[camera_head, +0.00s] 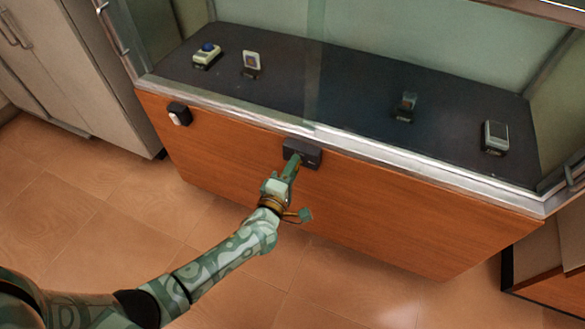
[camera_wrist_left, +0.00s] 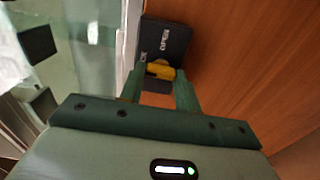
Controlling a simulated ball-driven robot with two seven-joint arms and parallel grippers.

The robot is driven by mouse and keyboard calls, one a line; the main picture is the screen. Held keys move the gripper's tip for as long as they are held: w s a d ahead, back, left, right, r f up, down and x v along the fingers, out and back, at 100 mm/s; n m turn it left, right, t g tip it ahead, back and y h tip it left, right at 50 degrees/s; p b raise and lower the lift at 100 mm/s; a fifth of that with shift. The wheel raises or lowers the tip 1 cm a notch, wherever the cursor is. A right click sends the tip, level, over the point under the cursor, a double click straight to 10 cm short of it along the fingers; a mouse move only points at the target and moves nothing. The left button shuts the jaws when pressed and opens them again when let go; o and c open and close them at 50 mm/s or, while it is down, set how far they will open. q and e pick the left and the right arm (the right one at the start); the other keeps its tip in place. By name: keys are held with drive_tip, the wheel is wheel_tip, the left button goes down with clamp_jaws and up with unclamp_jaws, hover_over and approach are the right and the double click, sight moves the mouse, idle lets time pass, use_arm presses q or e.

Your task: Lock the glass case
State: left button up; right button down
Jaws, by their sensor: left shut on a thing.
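The glass case (camera_head: 225,103) has a metal front rail, a dark display floor and a wooden front panel. A dark lock box (camera_head: 312,152) is mounted on that panel just below the rail. It also shows in the left wrist view (camera_wrist_left: 172,35), with small light lettering on its face. My left gripper (camera_head: 292,165) is at the lock box. In the left wrist view its fingers (camera_wrist_left: 160,82) are shut on a small yellow piece (camera_wrist_left: 160,70), perhaps a key or knob, at the face of the box. How far the piece goes into the box is hidden. My right gripper is out of view.
A small black-and-white device (camera_head: 180,114) is fixed on the panel's left. Several small exhibits stand inside the case, including one with a blue ball (camera_head: 207,55). A pale cabinet (camera_head: 60,60) stands at left. The tiled floor (camera_head: 130,210) in front is clear.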

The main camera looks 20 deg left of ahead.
use_arm(q)
drive_tip(key=shift+f, duration=0.15)
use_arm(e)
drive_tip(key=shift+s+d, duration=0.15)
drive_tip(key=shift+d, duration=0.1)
use_arm(q)
drive_tip(key=o, duration=1)
drive_tip(key=s+p, duration=0.1)
drive_tip(key=s, duration=0.4)
drive_tip(key=s+p, duration=0.2)
drive_tip(key=s, duration=0.4)
drive_tip(key=s+p, duration=0.1)
drive_tip(key=s, duration=0.4)
drive_tip(key=shift+s+a+p, duration=0.2)
drive_tip(key=shift+a+p, duration=0.1)
drive_tip(key=shift+p, duration=0.1)
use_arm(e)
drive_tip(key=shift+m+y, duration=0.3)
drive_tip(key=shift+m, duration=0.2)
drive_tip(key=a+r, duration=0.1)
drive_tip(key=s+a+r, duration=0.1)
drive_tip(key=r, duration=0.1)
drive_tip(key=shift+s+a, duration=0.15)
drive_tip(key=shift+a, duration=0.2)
